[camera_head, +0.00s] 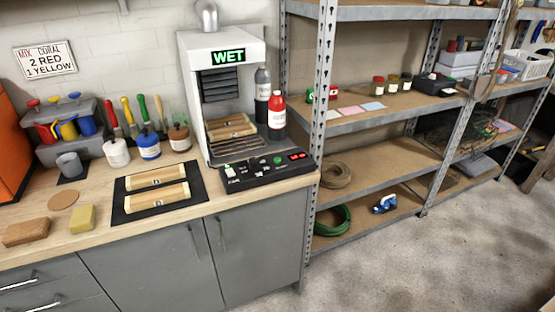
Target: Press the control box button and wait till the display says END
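The control box (268,174) is a low black panel at the front right of the workbench. It carries a green button (278,161), white labels or switches, and red parts at its right end. Behind it stands a white drying cabinet (192,100) with an open front. Its display (228,57) reads "WET" in green letters. A light wooden piece (230,127) lies inside the cabinet above a slatted rack. Neither of my grippers is in view.
A black mat (122,211) with two wooden pieces (157,194) lies left of the cabinet. Grey (263,90) and red (277,112) bottles stand at the cabinet's right side. Paint jars, a cup and a sponge (83,218) fill the bench's left. Metal shelves (380,110) stand right.

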